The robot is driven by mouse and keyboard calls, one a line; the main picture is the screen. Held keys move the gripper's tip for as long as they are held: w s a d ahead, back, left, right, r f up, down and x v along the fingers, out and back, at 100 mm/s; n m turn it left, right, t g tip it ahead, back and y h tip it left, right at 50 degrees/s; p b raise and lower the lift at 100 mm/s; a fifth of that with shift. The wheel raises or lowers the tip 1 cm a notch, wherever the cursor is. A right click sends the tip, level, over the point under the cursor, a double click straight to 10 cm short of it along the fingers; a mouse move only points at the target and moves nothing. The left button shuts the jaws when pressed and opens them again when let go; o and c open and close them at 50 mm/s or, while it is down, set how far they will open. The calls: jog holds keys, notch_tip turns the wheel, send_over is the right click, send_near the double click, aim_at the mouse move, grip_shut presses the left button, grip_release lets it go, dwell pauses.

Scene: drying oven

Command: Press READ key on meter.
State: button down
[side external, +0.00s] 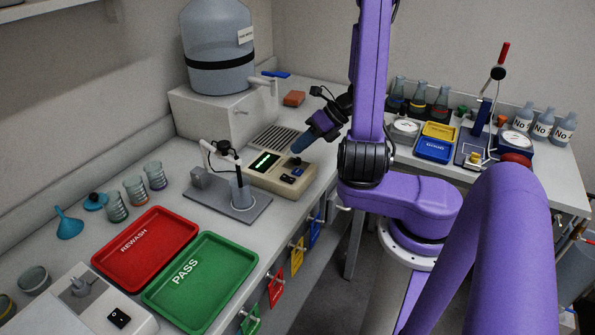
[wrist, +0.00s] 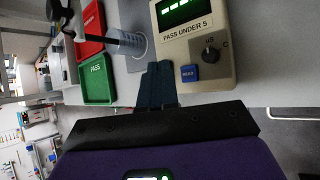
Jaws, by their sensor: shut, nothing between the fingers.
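The meter (side external: 266,179) is a beige box with a lit green display on the bench, left of my arm. In the wrist view the meter (wrist: 222,60) shows a label "PASS UNDER 5", a dark knob (wrist: 210,54) and a blue READ key (wrist: 189,73). My gripper (side external: 297,150) is shut and empty, tilted down above the back right part of the meter in the side view. In the wrist view its fingertips (wrist: 157,66) are together, left of the READ key and apart from it in the picture. Their height above the bench is hard to tell.
A probe stand with a beaker (side external: 241,193) stands left of the meter. Red REWASH (side external: 150,249) and green PASS (side external: 207,276) trays lie nearer the front. A large water container (side external: 218,50) on a white box stands behind. The bench edge lies close to the meter's right.

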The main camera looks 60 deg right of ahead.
aim_at(301, 170)
jog(key=shift+f, duration=2)
jog(key=shift+f, duration=0.1)
dwell(0.5)
jog(key=shift+f, duration=0.35)
jog(key=shift+f, duration=0.4)
dwell(0.6)
jog(key=shift+r, duration=0.15)
dwell(0.3)
jog(key=shift+r, duration=0.7)
jog(key=shift+r, duration=2.5)
